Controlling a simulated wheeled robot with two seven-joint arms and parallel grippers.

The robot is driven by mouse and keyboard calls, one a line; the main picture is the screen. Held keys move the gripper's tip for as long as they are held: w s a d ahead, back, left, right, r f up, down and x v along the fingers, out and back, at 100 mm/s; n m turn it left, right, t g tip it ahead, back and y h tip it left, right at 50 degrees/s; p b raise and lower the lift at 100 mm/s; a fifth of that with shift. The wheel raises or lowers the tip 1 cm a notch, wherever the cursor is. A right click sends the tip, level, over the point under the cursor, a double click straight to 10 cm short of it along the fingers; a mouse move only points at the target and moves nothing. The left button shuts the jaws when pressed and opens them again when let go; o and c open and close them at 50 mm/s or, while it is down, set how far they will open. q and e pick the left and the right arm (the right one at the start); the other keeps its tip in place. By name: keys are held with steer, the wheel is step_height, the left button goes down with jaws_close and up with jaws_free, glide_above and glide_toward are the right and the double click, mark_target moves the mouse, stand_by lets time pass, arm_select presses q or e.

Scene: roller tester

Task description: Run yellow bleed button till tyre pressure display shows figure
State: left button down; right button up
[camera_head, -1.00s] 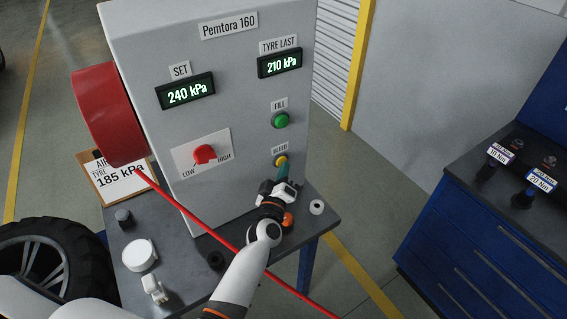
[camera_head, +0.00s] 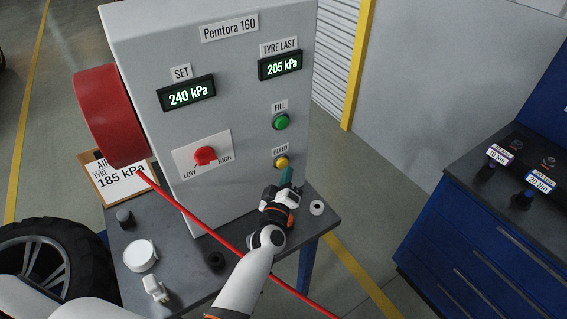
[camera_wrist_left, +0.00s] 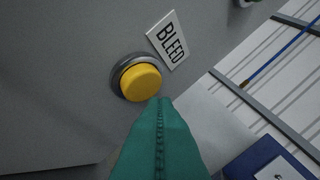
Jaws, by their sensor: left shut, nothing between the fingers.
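The yellow bleed button (camera_head: 281,162) is on the grey cabinet's front, below the green fill button (camera_head: 281,122). It also shows in the left wrist view (camera_wrist_left: 141,82), standing out of its metal ring beside the BLEED label (camera_wrist_left: 167,42). My left gripper (camera_head: 287,172) is shut and empty, its green fingertips just below the button. In the left wrist view the fingertips (camera_wrist_left: 160,102) lie at the button's lower right edge; I cannot tell whether they touch. The tyre last display (camera_head: 280,65) reads 205 kPa. The set display (camera_head: 187,94) reads 240 kPa. My right gripper is not in view.
A clipboard card (camera_head: 122,180) reads 185 kPa. A red knob (camera_head: 204,155) sits between LOW and HIGH. A red hose (camera_head: 190,210) runs from the red reel (camera_head: 108,115) across the table.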

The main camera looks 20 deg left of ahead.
arm_select(q)
steer(key=shift+d, duration=0.15)
steer(key=s+d+p, duration=0.1)
steer(key=s+d, duration=0.2)
steer(key=shift+d, duration=0.35)
stand_by(0.5)
